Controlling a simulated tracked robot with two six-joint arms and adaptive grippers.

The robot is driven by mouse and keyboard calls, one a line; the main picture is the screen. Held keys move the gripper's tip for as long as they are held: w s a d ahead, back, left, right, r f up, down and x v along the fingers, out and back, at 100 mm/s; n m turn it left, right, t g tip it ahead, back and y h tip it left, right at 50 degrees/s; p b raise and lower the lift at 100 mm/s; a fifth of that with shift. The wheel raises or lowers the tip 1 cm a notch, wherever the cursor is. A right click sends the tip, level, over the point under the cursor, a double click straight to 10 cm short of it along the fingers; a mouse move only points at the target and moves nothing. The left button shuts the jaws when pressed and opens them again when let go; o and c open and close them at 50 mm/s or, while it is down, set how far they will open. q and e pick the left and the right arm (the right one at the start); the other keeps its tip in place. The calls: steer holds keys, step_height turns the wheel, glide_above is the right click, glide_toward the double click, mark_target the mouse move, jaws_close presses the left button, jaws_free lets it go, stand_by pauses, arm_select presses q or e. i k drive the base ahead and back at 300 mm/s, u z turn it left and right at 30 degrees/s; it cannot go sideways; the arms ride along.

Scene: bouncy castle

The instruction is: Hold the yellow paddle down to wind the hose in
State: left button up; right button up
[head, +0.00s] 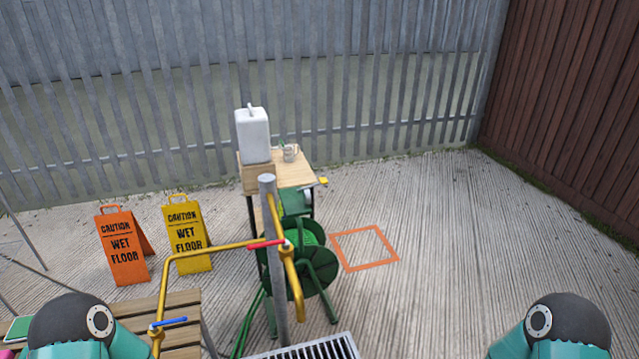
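A small yellow tab (323,181), which looks like the paddle, sticks out at the right of a green and grey unit by the wooden table. A green hose reel (316,265) stands on green legs in front of it, partly hidden by a grey post and yellow pipe. Green hose (248,322) runs down from the reel's left side to the ground. Teal parts of my two arms show at the bottom left and bottom right corners. Neither gripper is in view, and nothing of mine touches the paddle or reel.
A grey post (272,220) carries yellow pipe (210,250) with a red-handled valve (267,244). A wooden table (290,172) bears a white container (253,135). Orange (122,248) and yellow (187,235) wet-floor signs stand left. A drain grate (310,350) lies in front. Right-hand ground is clear.

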mark_target(322, 181)
steer(key=z, duration=0.05)
steer(key=k, duration=0.5)
steer(key=u, duration=1.1)
steer(key=i, duration=0.1)
steer(key=z, duration=2.85)
steer(key=i, duration=3.4)
